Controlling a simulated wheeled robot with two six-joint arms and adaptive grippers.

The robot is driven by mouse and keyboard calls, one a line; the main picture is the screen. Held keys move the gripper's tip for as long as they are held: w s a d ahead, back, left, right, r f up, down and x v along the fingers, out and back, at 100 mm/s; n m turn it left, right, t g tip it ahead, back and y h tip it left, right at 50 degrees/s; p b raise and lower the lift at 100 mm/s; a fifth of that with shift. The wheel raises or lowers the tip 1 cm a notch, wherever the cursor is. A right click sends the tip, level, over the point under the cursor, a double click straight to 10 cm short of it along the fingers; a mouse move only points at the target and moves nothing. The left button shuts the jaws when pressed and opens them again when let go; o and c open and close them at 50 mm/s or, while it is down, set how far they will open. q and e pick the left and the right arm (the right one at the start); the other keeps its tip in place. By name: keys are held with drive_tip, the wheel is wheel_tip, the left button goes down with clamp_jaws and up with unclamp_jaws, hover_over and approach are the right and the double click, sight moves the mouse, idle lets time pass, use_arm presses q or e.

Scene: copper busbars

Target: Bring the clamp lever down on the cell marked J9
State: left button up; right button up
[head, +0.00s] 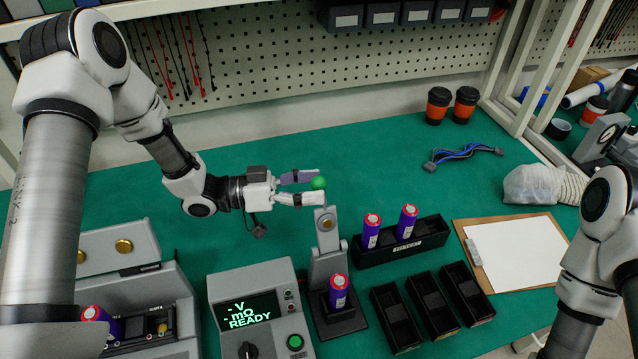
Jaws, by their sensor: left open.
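A purple cell with a red top (339,291) stands upright in the grey clamp fixture (329,256); its marking is too small to read. The clamp's lever stands raised behind the cell and ends in a green ball knob (318,183). My left gripper (317,187) is open, with one finger on each side of the knob at its tips. Whether a finger touches the knob I cannot tell. My right arm is at the right edge, and its gripper is out of view.
A meter (262,308) reading READY stands left of the clamp. A black rack (430,240) holds two purple cells (371,231), with empty black trays (395,318) in front. A clipboard (515,250) lies right. The mat (400,160) behind is mostly clear.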

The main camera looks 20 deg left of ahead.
use_arm(q)
drive_tip(key=shift+x, duration=0.8)
drive_tip(key=shift+a, duration=0.1)
drive_tip(key=shift+c, duration=1.3)
clamp_jaws()
